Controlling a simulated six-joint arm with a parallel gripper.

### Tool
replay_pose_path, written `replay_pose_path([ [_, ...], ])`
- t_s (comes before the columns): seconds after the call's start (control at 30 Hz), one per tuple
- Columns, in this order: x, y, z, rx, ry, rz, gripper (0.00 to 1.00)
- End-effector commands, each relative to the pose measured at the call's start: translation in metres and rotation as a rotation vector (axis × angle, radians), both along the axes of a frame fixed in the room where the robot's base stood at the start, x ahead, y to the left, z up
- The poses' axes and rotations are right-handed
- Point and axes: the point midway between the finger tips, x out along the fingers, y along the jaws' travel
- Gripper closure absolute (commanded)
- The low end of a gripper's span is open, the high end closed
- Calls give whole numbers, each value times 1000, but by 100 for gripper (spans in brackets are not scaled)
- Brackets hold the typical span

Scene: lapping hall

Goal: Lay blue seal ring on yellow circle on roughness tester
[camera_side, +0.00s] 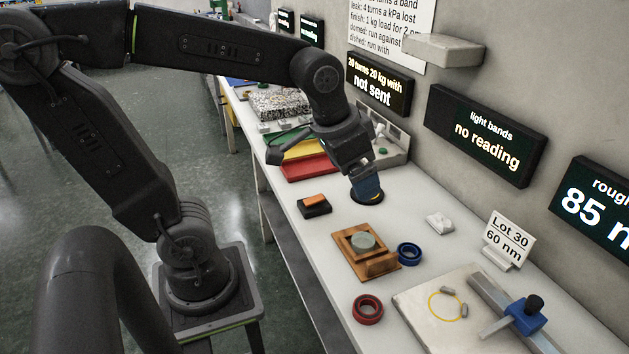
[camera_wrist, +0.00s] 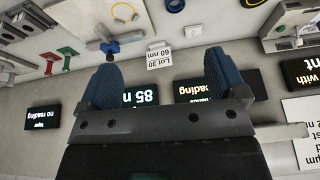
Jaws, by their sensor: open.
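The blue seal ring (camera_side: 409,253) lies flat on the white bench, just right of a wooden block. A blue ring also shows at the top edge of the wrist view (camera_wrist: 175,4). The yellow circle (camera_side: 431,304) is marked on the pale plate of the roughness tester (camera_side: 415,325); it also shows in the wrist view (camera_wrist: 125,12). Two small grey pieces lie at the circle's right side. My gripper (camera_side: 367,190) is open and empty, behind and left of the ring; its blue-padded fingers (camera_wrist: 160,76) stand apart in the wrist view.
A red ring (camera_side: 368,309) lies near the front edge. The wooden block (camera_side: 351,238) carries a grey-green disc. A slide with a blue carriage (camera_side: 525,314) crosses the tester. A Lot 30 sign (camera_side: 508,238) stands behind. A dark disc (camera_side: 371,200) lies beneath my gripper.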

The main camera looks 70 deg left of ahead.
Motion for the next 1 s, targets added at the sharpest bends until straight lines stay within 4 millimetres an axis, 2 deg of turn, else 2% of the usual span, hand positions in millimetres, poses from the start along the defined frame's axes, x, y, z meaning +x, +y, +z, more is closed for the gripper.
replay_pose_path([
  [0.03, -17, -2, 3, -4, -33, 7, 10],
  [0.1, -36, -3, 2, -10, -63, 15, 10],
  [0.27, -62, -5, -1, -20, -109, 28, 10],
  [0.33, -67, -5, -3, -22, -118, 31, 5],
  [0.83, -67, -5, -2, -24, -118, 35, 5],
  [0.93, -58, -5, 2, -28, -94, 45, 5],
  [1.0, -45, -4, 9, -33, -60, 60, 5],
])
